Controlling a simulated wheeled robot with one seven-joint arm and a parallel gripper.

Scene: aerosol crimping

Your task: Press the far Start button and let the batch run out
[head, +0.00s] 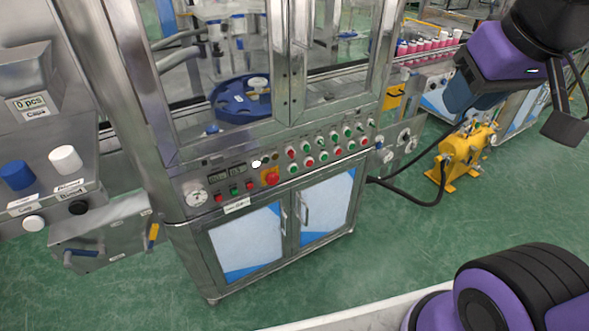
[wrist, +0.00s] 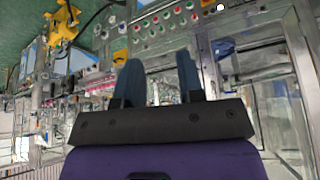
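The steel crimping machine's control panel (head: 300,160) fills the middle of the head view. It carries rows of small green and red buttons, and their labels are too small to read, so I cannot tell which is the far Start button. In the head view my arm is at the upper right and the fingertips cannot be made out.
A pressure gauge (head: 194,194) and a larger red knob on yellow (head: 270,176) sit on the panel's left half. A blue turntable (head: 240,98) is behind the glass. A box at left reads "0 pcs Caps" (head: 30,104). A yellow pump (head: 465,155) stands on the green floor at right.

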